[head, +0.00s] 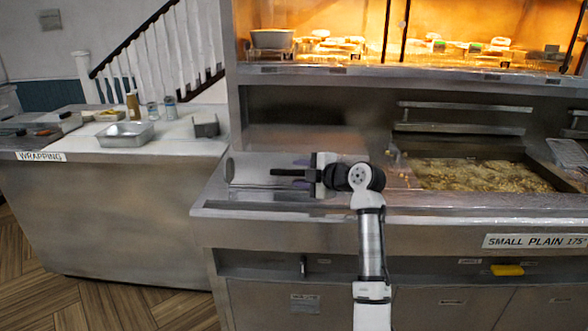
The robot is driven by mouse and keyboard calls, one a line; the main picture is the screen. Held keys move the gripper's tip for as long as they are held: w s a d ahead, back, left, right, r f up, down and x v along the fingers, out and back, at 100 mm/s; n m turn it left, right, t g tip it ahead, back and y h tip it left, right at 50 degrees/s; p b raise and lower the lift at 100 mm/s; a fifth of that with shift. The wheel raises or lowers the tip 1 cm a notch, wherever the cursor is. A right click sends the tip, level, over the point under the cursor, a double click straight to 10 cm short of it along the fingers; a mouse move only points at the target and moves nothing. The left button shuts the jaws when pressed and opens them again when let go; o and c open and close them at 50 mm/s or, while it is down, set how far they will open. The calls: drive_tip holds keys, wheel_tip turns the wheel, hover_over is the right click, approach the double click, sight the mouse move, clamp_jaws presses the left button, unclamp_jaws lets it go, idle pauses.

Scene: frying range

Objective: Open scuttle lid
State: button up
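My gripper (273,172) reaches left from my arm, low over the left end of the metal range top. Its dark fingers overlap in this side-on view, so the gap between them does not show. A flat metal panel (262,160) lies under and around the fingers; it looks like the scuttle lid and appears to lie flat. My gripper and wrist hide part of it. I cannot tell whether the fingers touch it, and no handle shows clearly.
A fryer pan (480,175) of bubbling oil with food lies to the right. A lit heated cabinet (420,70) stands above. The wrapping counter (95,150), with a metal tray (126,134) and bottles, is at left. The range's front ledge (270,213) lies below my gripper.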

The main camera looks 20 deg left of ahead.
sight(297, 173)
drive_tip(key=shift+x, duration=1.5)
clamp_jaws()
